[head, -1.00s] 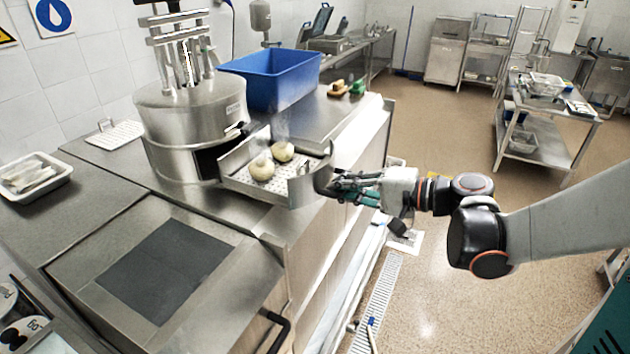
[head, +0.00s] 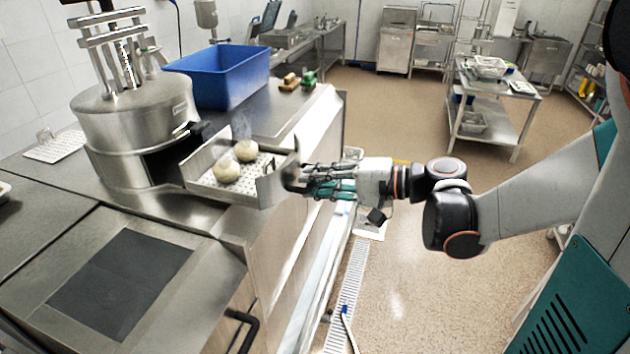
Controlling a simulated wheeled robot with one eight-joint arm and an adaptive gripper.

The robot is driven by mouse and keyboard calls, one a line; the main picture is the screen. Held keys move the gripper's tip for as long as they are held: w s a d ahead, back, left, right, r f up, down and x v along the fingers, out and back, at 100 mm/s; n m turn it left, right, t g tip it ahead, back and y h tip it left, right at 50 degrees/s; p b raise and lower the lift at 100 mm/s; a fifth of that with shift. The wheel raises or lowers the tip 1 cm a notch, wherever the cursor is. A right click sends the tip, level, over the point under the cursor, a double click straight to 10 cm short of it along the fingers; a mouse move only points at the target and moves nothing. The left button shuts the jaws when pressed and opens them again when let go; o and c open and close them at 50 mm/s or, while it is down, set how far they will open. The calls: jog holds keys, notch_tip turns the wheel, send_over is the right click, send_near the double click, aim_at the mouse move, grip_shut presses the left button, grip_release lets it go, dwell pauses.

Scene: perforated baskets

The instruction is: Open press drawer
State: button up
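The press (head: 140,120) is a round steel drum on the counter at the left in the head view. Its perforated drawer (head: 207,185) is pulled out to the right, with a dark opening in the drum behind it. A curved handle (head: 290,178) is at the drawer's right end. My gripper (head: 309,184) is at this handle, with its fingers pointing left. The fingertips are partly hidden by the handle, and I cannot tell whether they are closed on it.
A blue tub (head: 218,78) stands on the counter behind the drawer. Brushes (head: 290,82) lie near the counter's edge. A dark panel (head: 120,283) is set in the front counter. A steel cart (head: 490,105) stands at the back right. The floor between is mostly clear.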

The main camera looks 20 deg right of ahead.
jog(key=shift+w+a, duration=0.1)
jog(key=shift+a, duration=0.05)
jog(key=v, duration=1.2)
jog(key=shift+f, duration=0.1)
